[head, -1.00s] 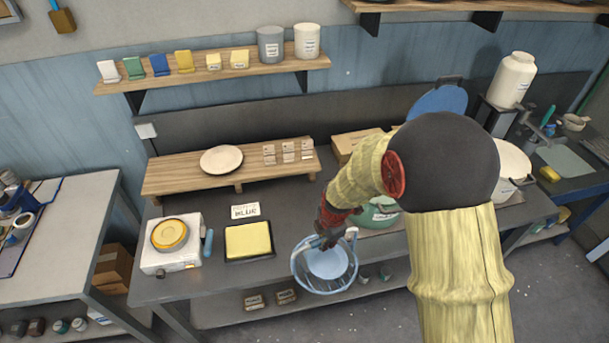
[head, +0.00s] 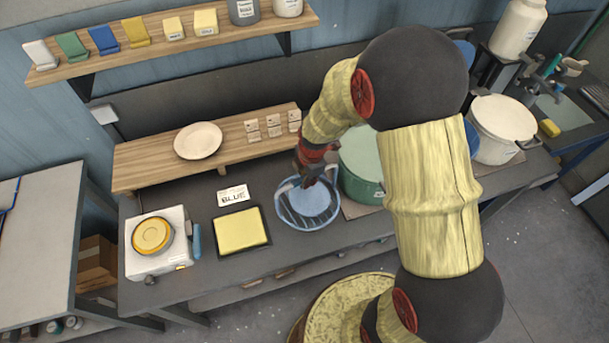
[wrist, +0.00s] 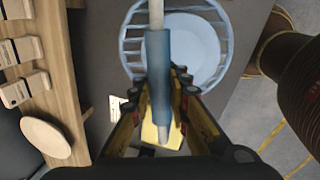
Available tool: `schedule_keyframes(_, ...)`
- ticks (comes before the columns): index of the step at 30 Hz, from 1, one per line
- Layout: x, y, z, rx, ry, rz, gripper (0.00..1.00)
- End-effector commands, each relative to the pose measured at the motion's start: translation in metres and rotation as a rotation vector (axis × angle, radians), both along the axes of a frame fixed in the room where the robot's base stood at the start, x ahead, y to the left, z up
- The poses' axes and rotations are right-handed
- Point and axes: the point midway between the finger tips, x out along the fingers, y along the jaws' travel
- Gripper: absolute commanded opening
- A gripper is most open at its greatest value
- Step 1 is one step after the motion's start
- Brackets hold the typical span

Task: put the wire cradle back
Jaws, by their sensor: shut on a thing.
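The wire cradle (head: 284,214) is a round, pale blue wire basket with a light blue plate (head: 310,198) lying in it. It is over the front of the bench, between the yellow pad and the green pot. I cannot tell whether it touches the bench. My gripper (head: 318,174) is shut on the cradle's handle from above. In the wrist view, the handle's blue sleeve (wrist: 160,75) runs between the fingers, with the cradle's ribbed rim (wrist: 132,45) and plate (wrist: 190,50) beyond. My arm hides part of the bench behind.
The green pot (head: 362,165) stands close right of the cradle. A yellow pad in a black tray (head: 241,230) and a BLUE card (head: 233,195) are left. Further left is a white device with a yellow disc (head: 152,235). A raised wooden shelf (head: 140,165) holds a cream plate (head: 198,140).

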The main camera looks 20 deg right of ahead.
Motion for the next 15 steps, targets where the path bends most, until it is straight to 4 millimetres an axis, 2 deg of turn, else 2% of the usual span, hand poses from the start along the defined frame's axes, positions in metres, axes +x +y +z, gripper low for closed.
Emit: schedule_keyframes(15, 0.001, 0.000, -0.033, 0.000, -0.002, 0.000, 0.00)
